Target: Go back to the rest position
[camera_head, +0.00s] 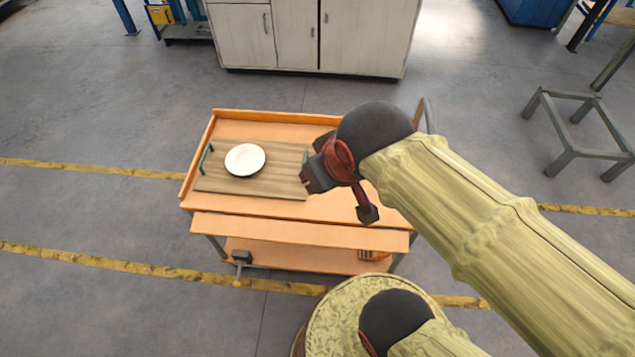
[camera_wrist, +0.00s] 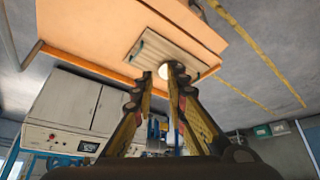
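A white plate (camera_head: 245,160) lies flat on a wooden tray (camera_head: 270,184) with green handles, on the orange cart (camera_head: 285,132). My gripper (camera_head: 306,180) is in the air over the cart, to the right of the plate and apart from it. In the wrist view, my gripper's fingers (camera_wrist: 163,69) stand apart with nothing held between them. The plate shows partly behind the gap (camera_wrist: 164,72), beyond the fingertips, and the tray (camera_wrist: 150,48) is beyond too.
A white cabinet (camera_head: 345,35) stands behind the cart. A grey metal frame stand (camera_head: 575,125) is at the right. A yellow-topped round drum (camera_head: 330,315) stands in front of the cart. Open floor (camera_head: 90,220) with yellow lines lies to the left.

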